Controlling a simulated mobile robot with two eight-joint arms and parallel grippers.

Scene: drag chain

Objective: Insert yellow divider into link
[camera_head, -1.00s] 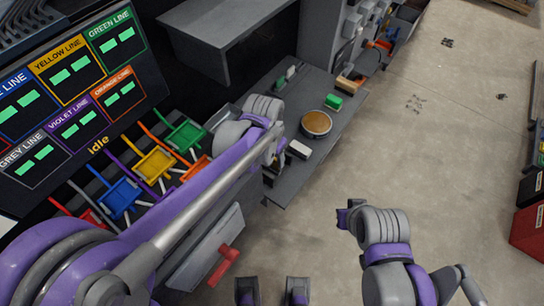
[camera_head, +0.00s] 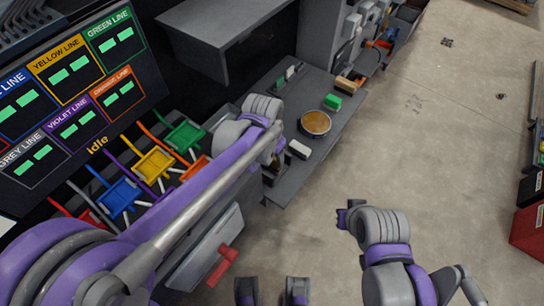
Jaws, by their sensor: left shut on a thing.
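My left arm reaches from the lower left to the grey workbench (camera_head: 327,136). My left gripper (camera_head: 274,172) is low at the bench's near left edge, mostly covered by my own arm. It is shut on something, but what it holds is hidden. I cannot make out the yellow divider or the link.
On the bench are a round brown-topped container (camera_head: 315,123), a green block (camera_head: 332,102) and a white block (camera_head: 299,149). Coloured bins, one of them yellow (camera_head: 153,165), stand left under a status screen (camera_head: 68,88) reading "Idle". A red handle (camera_head: 222,266) juts out below.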

